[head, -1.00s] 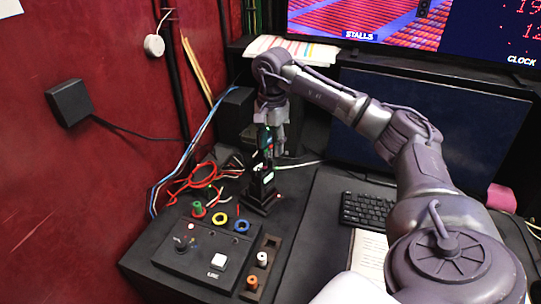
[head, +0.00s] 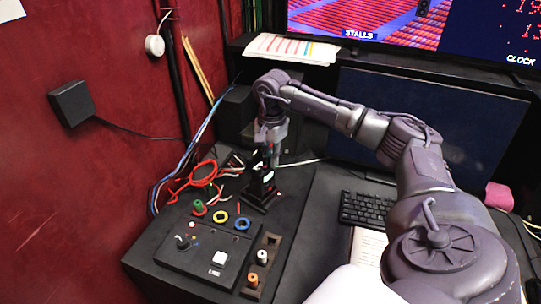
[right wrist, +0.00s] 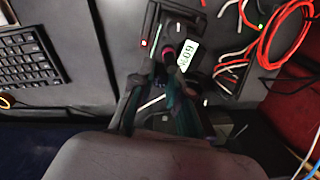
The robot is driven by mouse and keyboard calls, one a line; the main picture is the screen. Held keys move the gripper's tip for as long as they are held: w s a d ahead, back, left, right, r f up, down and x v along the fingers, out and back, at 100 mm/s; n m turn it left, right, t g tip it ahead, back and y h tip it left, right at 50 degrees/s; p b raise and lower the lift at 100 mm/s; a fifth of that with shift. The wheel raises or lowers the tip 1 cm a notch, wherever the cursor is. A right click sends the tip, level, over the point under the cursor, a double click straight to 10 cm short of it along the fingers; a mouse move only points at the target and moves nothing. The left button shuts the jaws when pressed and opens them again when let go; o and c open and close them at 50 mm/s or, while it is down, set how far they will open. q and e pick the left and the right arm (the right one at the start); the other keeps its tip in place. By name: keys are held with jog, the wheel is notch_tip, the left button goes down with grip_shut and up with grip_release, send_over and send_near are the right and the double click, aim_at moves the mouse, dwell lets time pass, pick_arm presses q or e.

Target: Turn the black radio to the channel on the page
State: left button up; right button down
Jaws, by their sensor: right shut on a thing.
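The black radio (head: 262,188) stands upright at the back of the black desk unit. In the right wrist view its lit display (right wrist: 184,61) shows turned digits that I cannot read surely. My right gripper (head: 269,155) reaches down from above and is shut on the top of the radio; its fingers (right wrist: 160,95) also show in the right wrist view. The exact contact at the knob is hidden. A printed page (head: 369,250) lies right of the unit, partly behind my arm; its text is too small to read. My left gripper is not in view.
A button box (head: 205,252) with coloured rings stands in front of the radio. A narrow holder (head: 262,262) is beside it. Red cables (head: 195,177) lie to the left. A keyboard (head: 365,209) and dark monitor (head: 425,130) are on the right.

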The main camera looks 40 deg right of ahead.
jog(key=shift+m+b, duration=0.35)
jog(key=shift+m, duration=0.65)
jog(key=m, duration=0.3)
jog(key=c, duration=1.1)
grip_release()
jog(key=shift+r, duration=0.1)
notch_tip(320, 180, up, 12)
jog(key=shift+s+f, duration=0.1)
